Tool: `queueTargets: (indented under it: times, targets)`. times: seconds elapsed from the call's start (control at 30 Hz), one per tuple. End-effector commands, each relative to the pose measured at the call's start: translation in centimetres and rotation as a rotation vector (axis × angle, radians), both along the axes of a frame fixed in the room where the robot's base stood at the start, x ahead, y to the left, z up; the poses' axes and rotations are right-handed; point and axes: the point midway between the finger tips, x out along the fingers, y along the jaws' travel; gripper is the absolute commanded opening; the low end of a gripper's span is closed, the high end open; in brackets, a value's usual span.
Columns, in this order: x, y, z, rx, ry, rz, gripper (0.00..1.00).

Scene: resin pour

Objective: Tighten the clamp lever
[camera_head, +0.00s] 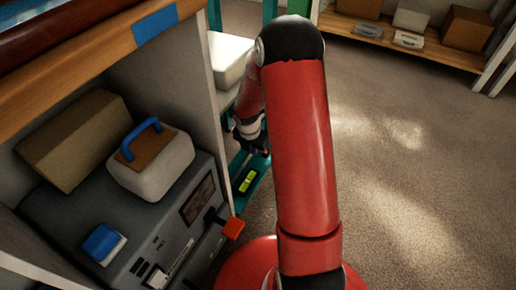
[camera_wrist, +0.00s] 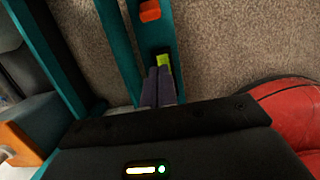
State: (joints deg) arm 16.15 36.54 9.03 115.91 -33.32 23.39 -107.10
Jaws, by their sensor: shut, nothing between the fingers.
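My gripper (camera_wrist: 160,74) is shut and empty; its two dark fingers lie side by side in the wrist view. Their tips are close to a yellow-green level vial (camera_wrist: 163,61) on a teal beam (camera_wrist: 151,35); I cannot tell whether they touch it. An orange block (camera_wrist: 150,11) sits further along the beam, apart from the fingers. In the head view the vial (camera_head: 247,180) shows below my gripper (camera_head: 262,152), which my arm partly hides. A red-orange knob on a black lever (camera_head: 233,228) stands out at the grey machine's front. I cannot tell which part is the clamp lever.
The grey machine (camera_head: 110,225) sits under a wooden shelf edge (camera_head: 95,60), bearing a box (camera_head: 75,140) and a blue-handled case (camera_head: 160,170). A white upright panel (camera_head: 208,100) stands between it and my gripper. Open carpet (camera_head: 410,190) lies to the right.

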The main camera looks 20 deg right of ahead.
Motion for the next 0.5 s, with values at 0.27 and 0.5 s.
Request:
queueTargets:
  times: [0.27,0.5]
  targets:
    - [0.1,-0.1,-1.0,0.0,0.001,-0.001,0.0]
    - [0.5,-0.7,-5.5,0.0,0.005,-0.001,0.0]
